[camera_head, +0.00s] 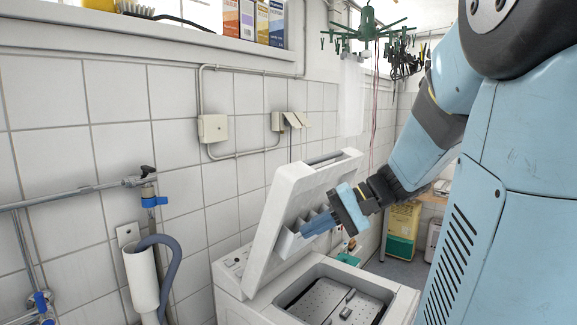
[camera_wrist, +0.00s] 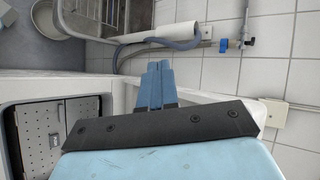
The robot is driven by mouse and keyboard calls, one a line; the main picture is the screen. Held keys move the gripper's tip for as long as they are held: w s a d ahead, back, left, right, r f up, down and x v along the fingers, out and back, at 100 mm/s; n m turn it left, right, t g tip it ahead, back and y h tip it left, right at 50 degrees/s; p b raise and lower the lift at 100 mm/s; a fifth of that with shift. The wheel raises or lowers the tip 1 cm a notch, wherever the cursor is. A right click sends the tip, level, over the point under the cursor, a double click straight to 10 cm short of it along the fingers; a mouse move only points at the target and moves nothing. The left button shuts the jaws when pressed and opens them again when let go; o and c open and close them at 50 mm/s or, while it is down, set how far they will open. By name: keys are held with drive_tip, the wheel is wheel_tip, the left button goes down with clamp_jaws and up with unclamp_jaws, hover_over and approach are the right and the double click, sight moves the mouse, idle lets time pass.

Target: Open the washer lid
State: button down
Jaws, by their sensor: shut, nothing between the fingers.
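The white top-loading washer (camera_head: 402,305) stands against the tiled wall. Its lid (camera_head: 270,232) is raised and leans back steeply, with its underside facing my gripper. Below it the opening shows a grey metal drum (camera_head: 340,303) with closed-looking flaps; the drum also shows in the wrist view (camera_wrist: 50,135). My gripper (camera_head: 304,231) is shut and empty, its blue fingers at the lid's underside, close to the compartments there. I cannot tell whether they touch it. In the wrist view the shut fingers (camera_wrist: 158,70) point past the lid's pale edge (camera_wrist: 205,97).
A grey hose (camera_head: 171,270) and white standpipe (camera_head: 141,280) are on the wall at left, with metal pipes (camera_head: 75,193) and blue valves. A green hanger (camera_head: 366,30) hangs above. Boxes (camera_head: 262,20) stand on the sill. A yellow cabinet (camera_head: 402,228) is behind.

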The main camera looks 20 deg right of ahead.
drive_tip(key=w+d+r+m+t+y, duration=0.3)
drive_tip(key=w+d+t, duration=0.3)
drive_tip(key=d, duration=0.3)
drive_tip(key=m+t+h, duration=0.3)
drive_tip(key=t, duration=0.5)
approach(342, 166)
drive_tip(key=x, duration=1)
drive_tip(key=shift+w+a+r, duration=0.1)
drive_tip(key=shift+w+a, duration=0.05)
drive_tip(key=shift+w, duration=0.2)
drive_tip(key=x, duration=0.7)
drive_tip(key=shift+r, duration=0.35)
